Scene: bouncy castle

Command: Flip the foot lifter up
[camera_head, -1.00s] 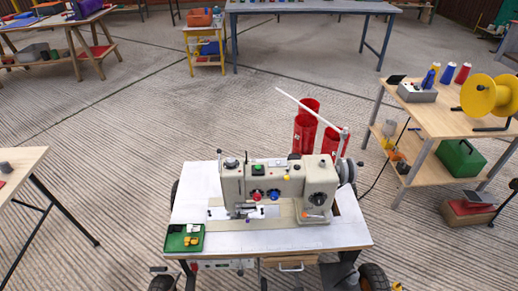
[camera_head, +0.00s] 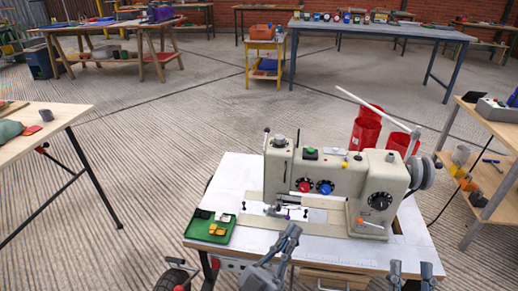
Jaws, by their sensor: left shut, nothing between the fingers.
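The cream sewing machine (camera_head: 338,178) stands on a white-topped table (camera_head: 240,177). Its needle and presser foot area (camera_head: 277,208) is under the left end of the head. The foot lifter is too small to pick out with certainty there.
A green tray (camera_head: 216,231) with small yellow and dark parts sits on the table's left. A wooden table (camera_head: 45,125) is at left, a shelf table (camera_head: 488,135) at right. Open floor lies behind the machine.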

